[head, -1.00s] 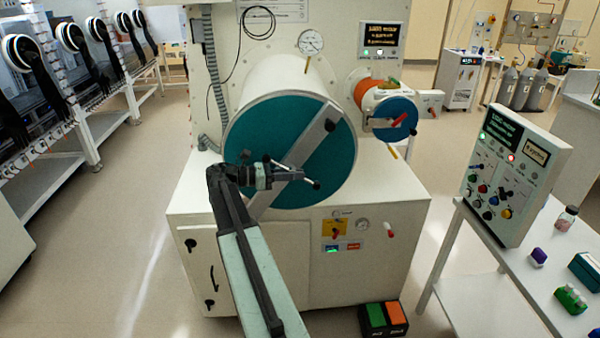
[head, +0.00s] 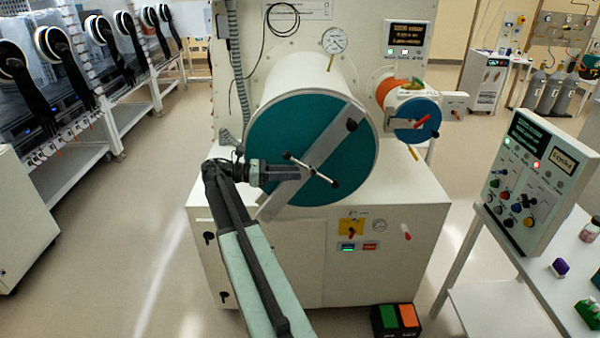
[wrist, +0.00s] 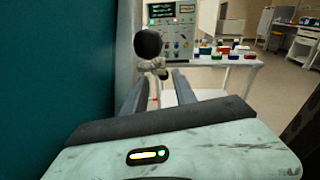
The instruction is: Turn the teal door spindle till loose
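The teal door (head: 270,135) is the round front of the large white chamber and is shut, with a pale bar slanting across it. Its spindle (head: 322,176) sits at the door's middle as a thin slanted handle with dark end knobs. My gripper (head: 299,173) is at the left of the spindle hub, level with it, pointing right along the door face. A black knob (wrist: 148,43) and grey spindle parts show just beyond the fingertips. Contact cannot be told.
A control panel (head: 532,185) stands on a white table at the right. Green and orange pedals (head: 397,318) are on the floor. The floor at the left is open.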

